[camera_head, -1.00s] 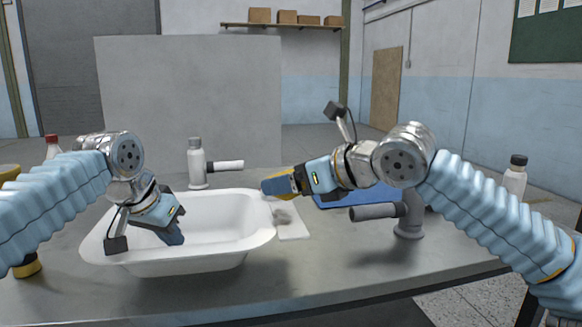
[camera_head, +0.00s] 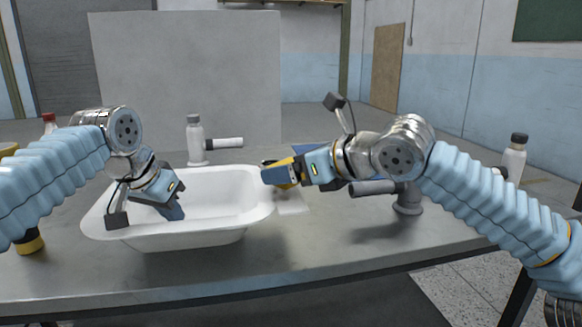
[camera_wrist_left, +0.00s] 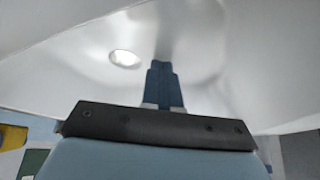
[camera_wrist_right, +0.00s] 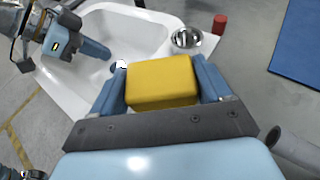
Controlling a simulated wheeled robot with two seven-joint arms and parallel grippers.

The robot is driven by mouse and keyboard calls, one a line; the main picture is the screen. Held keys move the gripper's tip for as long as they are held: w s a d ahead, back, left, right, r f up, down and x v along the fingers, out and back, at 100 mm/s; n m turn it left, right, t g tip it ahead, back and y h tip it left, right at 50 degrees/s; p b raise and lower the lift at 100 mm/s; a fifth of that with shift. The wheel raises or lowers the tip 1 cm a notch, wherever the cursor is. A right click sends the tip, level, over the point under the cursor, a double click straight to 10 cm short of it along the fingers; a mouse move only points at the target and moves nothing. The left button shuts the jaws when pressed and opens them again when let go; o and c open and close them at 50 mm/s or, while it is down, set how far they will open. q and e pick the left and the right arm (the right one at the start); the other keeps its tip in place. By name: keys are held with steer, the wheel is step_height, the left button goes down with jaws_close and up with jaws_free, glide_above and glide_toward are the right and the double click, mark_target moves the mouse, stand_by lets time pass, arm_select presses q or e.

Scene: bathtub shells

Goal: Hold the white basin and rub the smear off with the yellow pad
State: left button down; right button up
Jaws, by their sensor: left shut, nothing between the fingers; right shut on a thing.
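The white basin (camera_head: 190,238) sits on the grey counter, left of centre in the head view. My left gripper (camera_head: 177,212) is shut and empty, its fingers pointing down inside the basin; the left wrist view shows the closed fingers (camera_wrist_left: 163,70) against the white inner surface. Whether they touch it I cannot tell. My right gripper (camera_head: 268,177) is shut on the yellow pad (camera_wrist_right: 163,82), near the basin's right rim in the head view. The right wrist view shows the pad between the fingers, with the basin (camera_wrist_right: 88,80) beyond. I cannot make out the smear clearly.
A grey faucet-like fitting (camera_head: 408,200) stands on the counter below my right arm. A white bottle (camera_head: 195,140) stands behind the basin and another (camera_head: 515,158) at right. A blue mat (camera_wrist_right: 298,50) lies beyond the basin's right side. Counter front centre is clear.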

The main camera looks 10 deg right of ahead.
arm_select(q)
steer(key=shift+f, duration=0.3)
arm_select(e)
steer(key=shift+f, duration=1)
